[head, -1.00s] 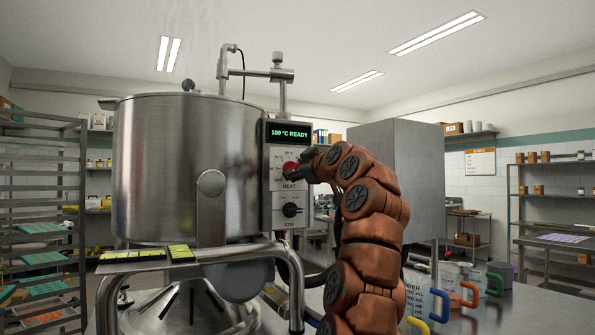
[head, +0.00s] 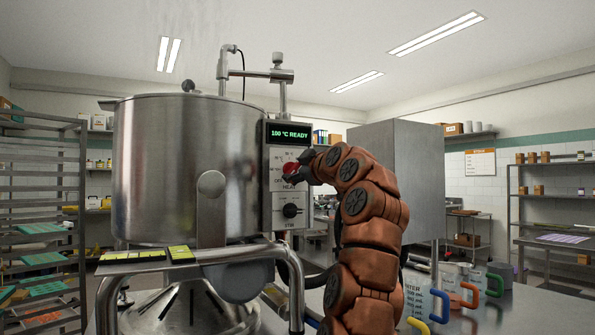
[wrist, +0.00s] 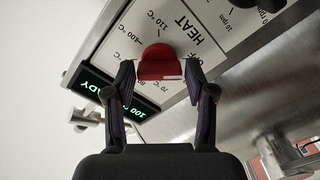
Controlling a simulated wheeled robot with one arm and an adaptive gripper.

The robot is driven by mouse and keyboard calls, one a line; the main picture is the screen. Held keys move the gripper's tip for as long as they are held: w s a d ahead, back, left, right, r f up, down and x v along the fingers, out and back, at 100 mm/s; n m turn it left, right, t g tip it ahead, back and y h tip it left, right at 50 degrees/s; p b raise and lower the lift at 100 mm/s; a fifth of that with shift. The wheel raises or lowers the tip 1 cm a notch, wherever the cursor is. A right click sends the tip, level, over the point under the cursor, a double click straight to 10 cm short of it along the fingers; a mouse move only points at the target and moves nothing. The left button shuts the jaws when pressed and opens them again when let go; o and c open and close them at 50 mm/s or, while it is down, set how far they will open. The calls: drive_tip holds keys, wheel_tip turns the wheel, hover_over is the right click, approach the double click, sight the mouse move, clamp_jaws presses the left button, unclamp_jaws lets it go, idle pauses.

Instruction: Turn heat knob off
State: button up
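The red heat knob (head: 289,168) sits on the pale control panel (head: 279,222), above the word HEAT, in the head view. In the wrist view the red knob (wrist: 158,58) lies between the two fingertips of my gripper (wrist: 159,72). A narrow gap shows on each side of it, so my gripper is open around the knob. A pale mark is on the knob's edge nearest me. The scale labels 100 °C and 110 °C are readable; the OFF label is partly covered. In the head view my gripper (head: 298,178) partly hides the knob's right side.
The display (head: 289,133) above reads 100 °C READY. A black STIR knob (head: 291,210) is just below the heat knob. The large steel kettle (head: 180,170) stands left of the panel. Coloured-handled jugs (head: 468,290) stand on the counter at lower right.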

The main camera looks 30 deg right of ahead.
drive_tip(key=shift+o, duration=1.2)
drive_tip(key=shift+s, duration=0.2)
drive_tip(key=s+a, duration=0.1)
drive_tip(key=s, duration=1)
drive_tip(key=shift+s, duration=0.35)
